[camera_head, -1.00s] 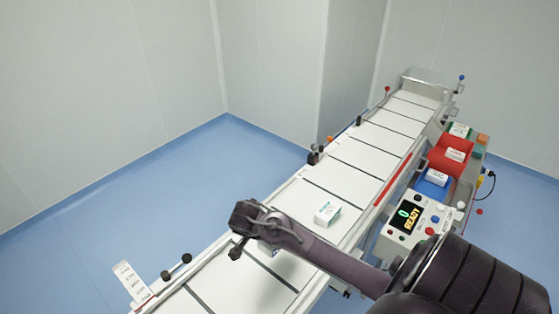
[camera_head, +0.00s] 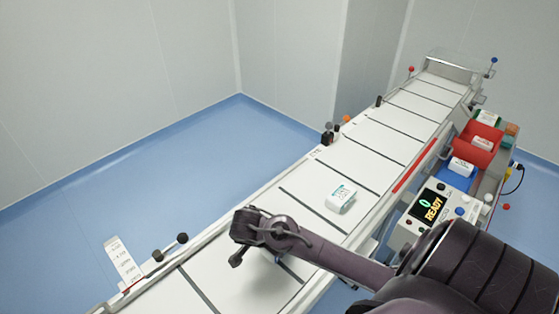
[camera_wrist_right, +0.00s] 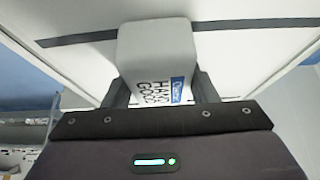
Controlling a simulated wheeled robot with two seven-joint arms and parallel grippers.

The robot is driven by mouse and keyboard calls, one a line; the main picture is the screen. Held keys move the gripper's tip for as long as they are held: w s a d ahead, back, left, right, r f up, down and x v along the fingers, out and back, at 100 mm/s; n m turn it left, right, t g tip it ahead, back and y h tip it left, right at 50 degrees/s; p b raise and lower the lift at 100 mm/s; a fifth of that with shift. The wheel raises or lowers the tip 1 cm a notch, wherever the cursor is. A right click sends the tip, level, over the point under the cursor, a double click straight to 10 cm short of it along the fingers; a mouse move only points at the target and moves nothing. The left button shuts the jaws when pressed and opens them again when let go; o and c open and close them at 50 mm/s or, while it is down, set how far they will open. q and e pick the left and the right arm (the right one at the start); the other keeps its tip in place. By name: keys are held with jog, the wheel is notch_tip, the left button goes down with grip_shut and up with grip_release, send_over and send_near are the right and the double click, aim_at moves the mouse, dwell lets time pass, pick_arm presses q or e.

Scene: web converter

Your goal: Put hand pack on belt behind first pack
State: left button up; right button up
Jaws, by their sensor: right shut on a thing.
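The first pack (camera_head: 341,197), a small white box with teal print, lies on the pale belt (camera_head: 325,215) in the head view. My right gripper (camera_head: 250,236) is over the belt, on the near lower-left side of the first pack and apart from it. In the right wrist view its fingers (camera_wrist_right: 160,92) are shut on the hand pack (camera_wrist_right: 155,45), a white rounded block with a blue label and black lettering. The belt with a dark cross line shows behind it. In the head view the arm mostly hides the hand pack. I cannot tell its height above the belt. My left gripper is not in view.
A control box (camera_head: 425,215) reading "0 READY" stands right of the belt, beside blue (camera_head: 459,174) and red (camera_head: 480,150) bins. Posts with black knobs (camera_head: 170,247) line the belt's left edge. The belt beyond the first pack is clear.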

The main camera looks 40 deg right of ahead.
jog(key=shift+a, duration=0.1)
jog(key=o, duration=1)
jog(key=shift+f, duration=0.2)
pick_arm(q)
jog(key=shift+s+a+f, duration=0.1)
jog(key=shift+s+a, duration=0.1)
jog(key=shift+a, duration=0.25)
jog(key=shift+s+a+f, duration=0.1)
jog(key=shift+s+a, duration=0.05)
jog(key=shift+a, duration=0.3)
pick_arm(e)
jog(key=shift+o, duration=0.2)
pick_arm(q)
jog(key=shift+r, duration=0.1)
pick_arm(e)
jog(key=shift+r, duration=0.1)
